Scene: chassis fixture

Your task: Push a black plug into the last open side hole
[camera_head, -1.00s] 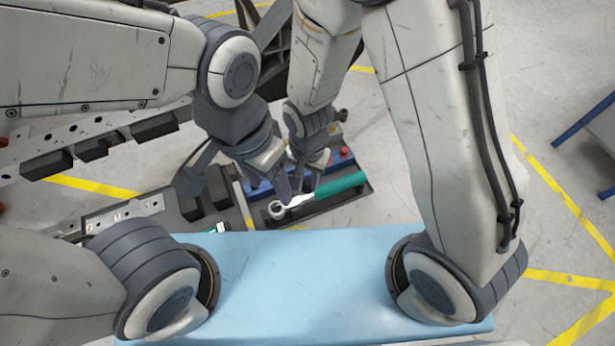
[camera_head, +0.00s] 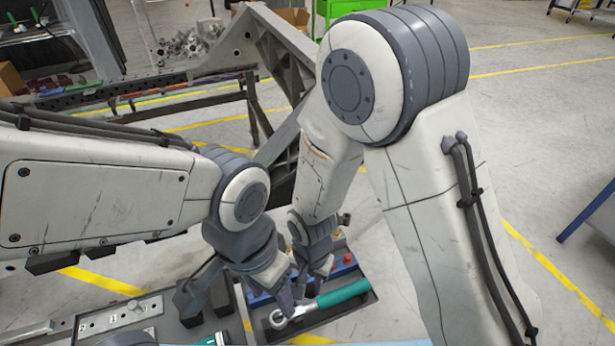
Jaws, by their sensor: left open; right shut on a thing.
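My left gripper (camera_head: 240,290) comes in from the left and is open, with its dark fingers spread above the tool tray. My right gripper (camera_head: 302,290) points down beside it, close to the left gripper's right finger, above the tray. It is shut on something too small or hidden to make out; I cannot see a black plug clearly. The dark chassis beam (camera_head: 225,60) runs across the back, with a rail going off to the left. Holes show in the beam, but I cannot tell which side hole is open.
A ratchet with a teal handle (camera_head: 343,293) lies in the black tray (camera_head: 350,312) under my grippers. A red button (camera_head: 347,258) sits beside it. A numbered metal plate (camera_head: 108,318) is at lower left. A blue table edge (camera_head: 590,210) stands at right, with clear floor before it.

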